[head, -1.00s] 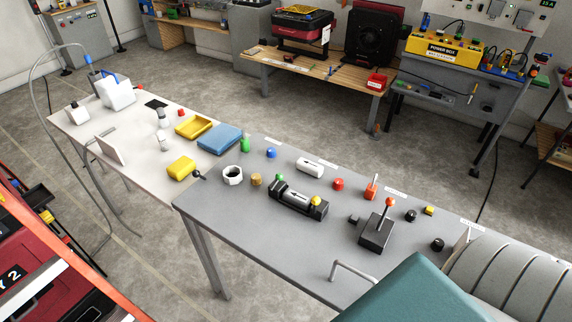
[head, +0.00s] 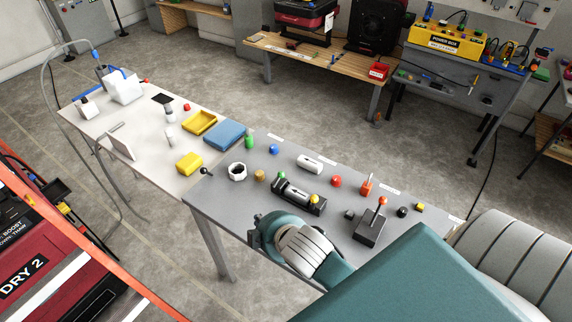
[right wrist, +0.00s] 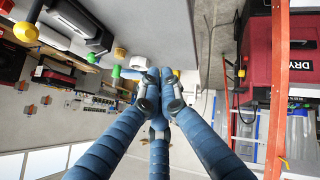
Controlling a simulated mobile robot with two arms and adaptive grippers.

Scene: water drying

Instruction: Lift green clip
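A small green piece (head: 249,141), likely the green clip, stands upright on the grey table behind the white hex nut (head: 237,170). In the right wrist view it seems to be the green spot (right wrist: 116,71) left of the fingers. A second green knob (head: 281,175) sits by the black valve (head: 300,197). My right gripper (right wrist: 160,82) shows as three blue fingers in its wrist view, tips close together and apart from the green piece. Nothing is visibly held, and how far the fingers are open is unclear. In the head view my right wrist hides the gripper's fingers. My left gripper is not in view.
The grey table (head: 225,205) holds several small knobs, a white cylinder (head: 309,164) and a black lever box (head: 370,229). A blue box (head: 224,134) and yellow boxes lie on the adjoining white table. A red cabinet (head: 60,270) stands at left. Open floor lies behind the tables.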

